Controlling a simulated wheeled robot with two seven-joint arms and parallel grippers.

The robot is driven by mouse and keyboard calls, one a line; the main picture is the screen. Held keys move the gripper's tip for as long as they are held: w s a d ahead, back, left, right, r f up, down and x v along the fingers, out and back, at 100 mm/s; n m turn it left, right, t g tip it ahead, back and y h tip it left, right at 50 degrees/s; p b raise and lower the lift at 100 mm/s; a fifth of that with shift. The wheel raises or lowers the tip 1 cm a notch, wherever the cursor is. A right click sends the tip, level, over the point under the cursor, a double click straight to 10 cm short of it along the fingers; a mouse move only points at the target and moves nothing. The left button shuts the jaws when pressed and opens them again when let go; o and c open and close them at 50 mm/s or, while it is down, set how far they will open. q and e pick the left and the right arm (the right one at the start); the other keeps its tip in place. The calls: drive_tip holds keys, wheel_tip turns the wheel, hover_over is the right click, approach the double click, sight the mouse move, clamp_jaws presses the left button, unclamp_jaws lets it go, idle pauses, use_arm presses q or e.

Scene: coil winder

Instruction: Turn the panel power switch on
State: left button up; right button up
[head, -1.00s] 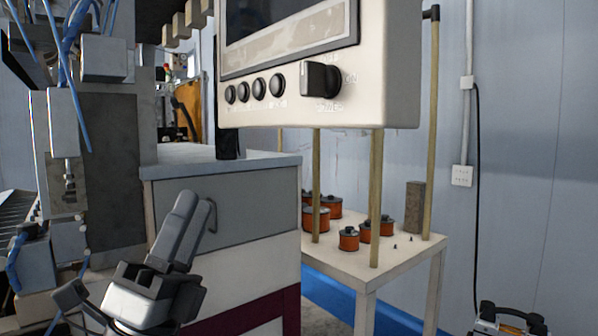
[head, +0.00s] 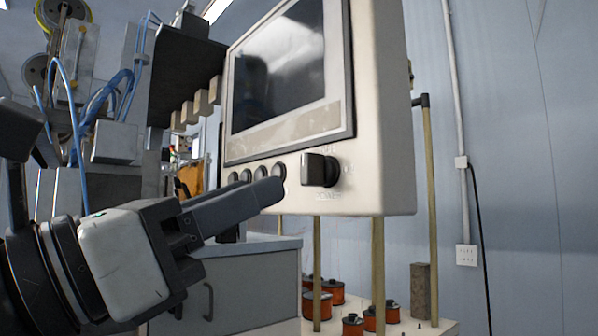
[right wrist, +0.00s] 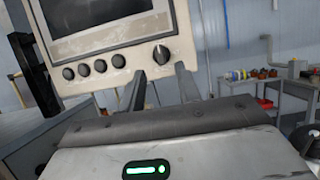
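The panel power switch is a black rotary knob (head: 320,170) at the lower right of the cream control panel (head: 385,120), with faint lettering around it. In the right wrist view the knob (right wrist: 161,55) shows beyond and between my fingertips. My right gripper (head: 268,190) points at the panel from the lower left, below and left of the knob. In the right wrist view its two fingers (right wrist: 160,75) stand apart with nothing between them, and the knob appears clear of them. My left gripper is not in view.
Several round black buttons (head: 279,173) sit in a row left of the knob, close to my fingertips. A dark screen (head: 290,75) is above. A grey cabinet (head: 240,285) and a table with orange spools (head: 353,326) stand below. Blue hoses and machinery are at left.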

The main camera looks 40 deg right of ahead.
sight(303, 170)
drive_tip(key=x, duration=0.7)
drive_tip(key=shift+d+p, duration=0.1)
drive_tip(key=shift+p, duration=0.2)
clamp_jaws()
